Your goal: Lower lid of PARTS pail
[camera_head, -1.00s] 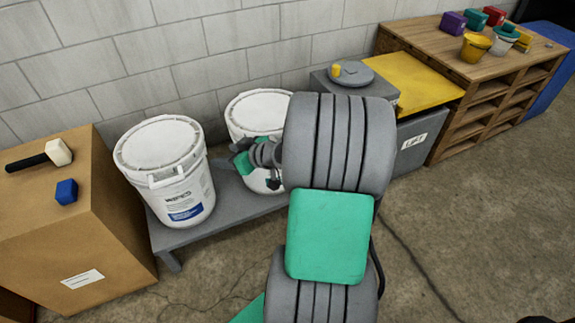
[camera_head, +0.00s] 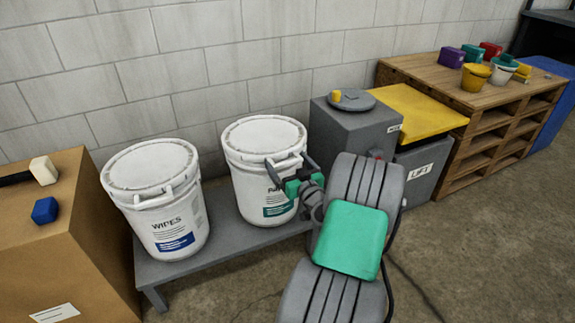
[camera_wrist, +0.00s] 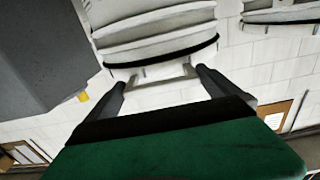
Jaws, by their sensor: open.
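The PARTS pail (camera_head: 262,185) is white with a green label, partly covered by my gripper. Its white lid (camera_head: 264,135) lies level over the rim. A white tab sticks out at the lid's front, by the fingers. My gripper (camera_head: 288,164) is open, at the front right of the lid's edge, with nothing clearly held. In the wrist view, the two dark fingers (camera_wrist: 160,80) stand apart, with a pale bar of the handle tab showing between them. The pail's lid edge (camera_wrist: 158,35) fills the top. I cannot tell whether the fingers touch the tab.
The white WIPES pail (camera_head: 165,215), lidded, stands left on the same low grey bench (camera_head: 222,215). A cardboard box (camera_head: 60,240) stands at left. A grey cabinet (camera_head: 350,130), a yellow-topped LIFT bin (camera_head: 420,165) and a pallet table (camera_head: 470,85) stand right. The right floor is clear.

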